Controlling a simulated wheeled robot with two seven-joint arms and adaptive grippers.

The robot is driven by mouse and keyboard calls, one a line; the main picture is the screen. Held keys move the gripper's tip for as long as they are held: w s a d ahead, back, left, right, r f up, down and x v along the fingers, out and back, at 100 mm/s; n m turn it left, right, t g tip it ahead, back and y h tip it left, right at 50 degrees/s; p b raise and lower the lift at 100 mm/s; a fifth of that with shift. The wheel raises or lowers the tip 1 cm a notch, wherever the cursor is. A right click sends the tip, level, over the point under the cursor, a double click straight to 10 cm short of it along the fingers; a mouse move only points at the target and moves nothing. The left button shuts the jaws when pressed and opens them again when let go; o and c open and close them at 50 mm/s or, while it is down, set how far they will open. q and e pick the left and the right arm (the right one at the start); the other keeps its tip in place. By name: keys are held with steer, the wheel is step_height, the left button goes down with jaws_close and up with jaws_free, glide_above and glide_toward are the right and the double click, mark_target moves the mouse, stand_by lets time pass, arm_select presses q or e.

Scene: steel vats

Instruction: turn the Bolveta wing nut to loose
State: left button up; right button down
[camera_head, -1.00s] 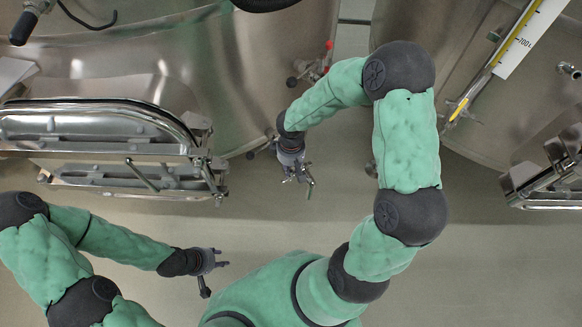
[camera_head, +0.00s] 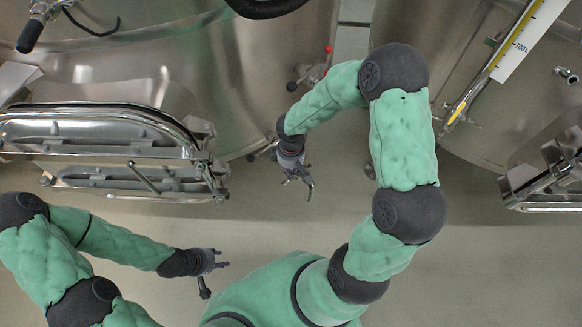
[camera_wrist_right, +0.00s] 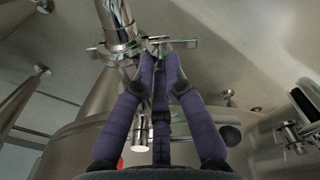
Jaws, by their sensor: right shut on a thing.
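My right gripper (camera_wrist_right: 160,62) is shut, its fingertips together on a small metal part at a pipe clamp, which I take to be the Bolveta wing nut (camera_wrist_right: 178,42). The fingers hide much of it. The clamp (camera_wrist_right: 118,50) wraps a steel pipe (camera_wrist_right: 117,20) just left of the fingertips in the right wrist view. In the head view my right gripper (camera_head: 294,166) is below the vat in the middle, and the metal part at its tip is too small to make out. My left gripper (camera_head: 218,260) is open and empty, low in the picture.
A large steel vat (camera_head: 240,80) with a hinged door (camera_head: 90,130) fills the upper left. Another vat (camera_head: 470,120) with a yellow-white gauge (camera_head: 525,45) stands at the right. A red-tipped valve (camera_head: 328,50) is above my right gripper. The floor (camera_head: 480,260) below is clear.

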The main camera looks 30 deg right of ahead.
steer(key=n+p, duration=0.2)
steer(key=n, duration=0.1)
steer(key=shift+a+r+n, duration=0.1)
steer(key=shift+r+n, duration=0.05)
steer(key=shift+n, duration=0.25)
steer(key=n+p, duration=0.2)
steer(key=n, duration=0.1)
steer(key=shift+n, duration=0.3)
steer(key=n+p, duration=0.2)
steer(key=n, duration=0.1)
steer(key=shift+a+n, duration=0.1)
steer(key=shift+n, duration=0.2)
steer(key=n+p, duration=0.2)
steer(key=n, duration=0.1)
steer(key=shift+s+a+n+p, duration=0.1)
steer(key=shift+n+p, duration=0.2)
steer(key=shift+p, duration=0.05)
steer(key=n+p, duration=0.2)
steer(key=n, duration=0.1)
steer(key=shift+n, duration=0.3)
steer(key=n+p, duration=0.2)
steer(key=n, duration=0.1)
steer(key=shift+s+n, duration=0.1)
steer(key=shift+n, duration=0.3)
steer(key=n+p, duration=0.2)
steer(key=n, duration=0.1)
steer(key=shift+s+n+p, duration=0.1)
steer(key=shift+n+p, duration=0.6)
steer(key=shift+n, duration=0.9)
